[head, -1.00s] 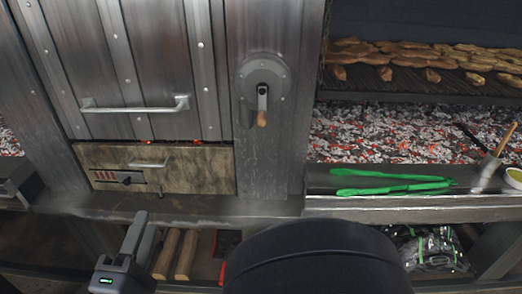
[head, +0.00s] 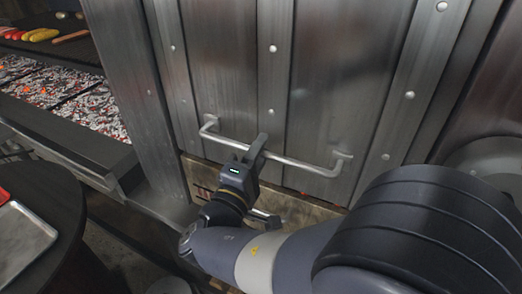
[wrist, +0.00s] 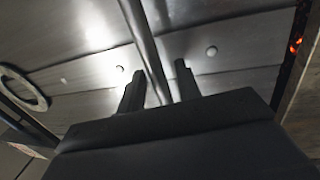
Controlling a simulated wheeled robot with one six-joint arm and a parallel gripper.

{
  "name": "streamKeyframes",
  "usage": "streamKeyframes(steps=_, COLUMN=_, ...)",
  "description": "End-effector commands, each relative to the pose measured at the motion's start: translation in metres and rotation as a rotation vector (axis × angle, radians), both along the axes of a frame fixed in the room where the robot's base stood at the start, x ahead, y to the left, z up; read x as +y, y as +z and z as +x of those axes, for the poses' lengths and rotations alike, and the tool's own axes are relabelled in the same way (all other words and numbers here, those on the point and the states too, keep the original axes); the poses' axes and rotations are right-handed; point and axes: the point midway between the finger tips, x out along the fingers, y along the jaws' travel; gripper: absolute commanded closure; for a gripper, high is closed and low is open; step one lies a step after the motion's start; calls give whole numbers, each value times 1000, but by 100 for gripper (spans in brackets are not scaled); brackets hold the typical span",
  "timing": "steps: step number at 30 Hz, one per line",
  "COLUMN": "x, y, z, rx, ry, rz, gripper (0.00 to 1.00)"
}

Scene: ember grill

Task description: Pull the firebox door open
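A large riveted steel door (head: 330,100) fills the middle of the head view. A horizontal bar handle (head: 303,164) crosses its lower part. Below its bottom edge is a tan panel (head: 318,211) with a small handle (head: 266,216), mostly hidden behind my arm. My gripper (head: 258,145) is at the middle of the bar handle. In the wrist view the bar (wrist: 145,45) runs between the two fingers of my gripper (wrist: 159,80). A narrow gap seems to show beside the bar, so the fingers look open around it. Both the door and the tan panel look shut.
A bed of embers (head: 75,100) lies at the left, under a rack with food (head: 40,35). A dark round table (head: 70,190) with a metal tray (head: 22,235) stands at the lower left. A steel post (head: 140,90) flanks the door. Embers glow at the door's bottom edge (wrist: 296,45).

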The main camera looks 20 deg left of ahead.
Motion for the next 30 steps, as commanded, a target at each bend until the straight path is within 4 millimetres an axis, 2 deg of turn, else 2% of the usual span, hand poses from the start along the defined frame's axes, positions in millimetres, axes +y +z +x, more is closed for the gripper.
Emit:
streamKeyframes(steps=4, x=0, y=0, z=0, rx=0, ry=0, rz=0, gripper=67)
streamKeyframes(steps=16, x=0, y=0, z=0, rx=0, ry=0, rz=0, gripper=100)
streamKeyframes(steps=30, x=0, y=2, z=0, rx=1, ry=0, rz=0, gripper=100)
